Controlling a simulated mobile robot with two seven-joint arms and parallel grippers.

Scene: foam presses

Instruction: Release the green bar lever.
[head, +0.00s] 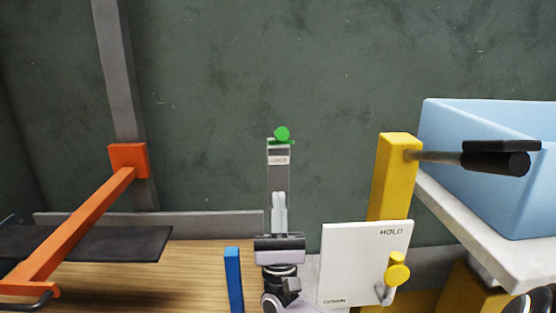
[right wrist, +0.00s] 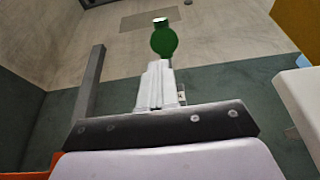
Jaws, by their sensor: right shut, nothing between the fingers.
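The green bar lever (head: 282,133) shows as a round green knob on a short green bar at the top of a grey post (head: 278,174), which carries a small label. The green knob also shows in the right wrist view (right wrist: 163,42), just beyond my fingertips. My right gripper (head: 279,197) is shut and empty, pointing up in front of the post, below the knob in the head view. The picture does not show whether the fingertips touch the lever. My left gripper is not in view.
A yellow post (head: 392,180) with a black-handled lever (head: 490,162) and a white HOLD plate (head: 350,262) stands to the right. A blue bin (head: 485,165) sits beyond it. An orange arm (head: 85,220) and a short blue post (head: 233,280) are at left.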

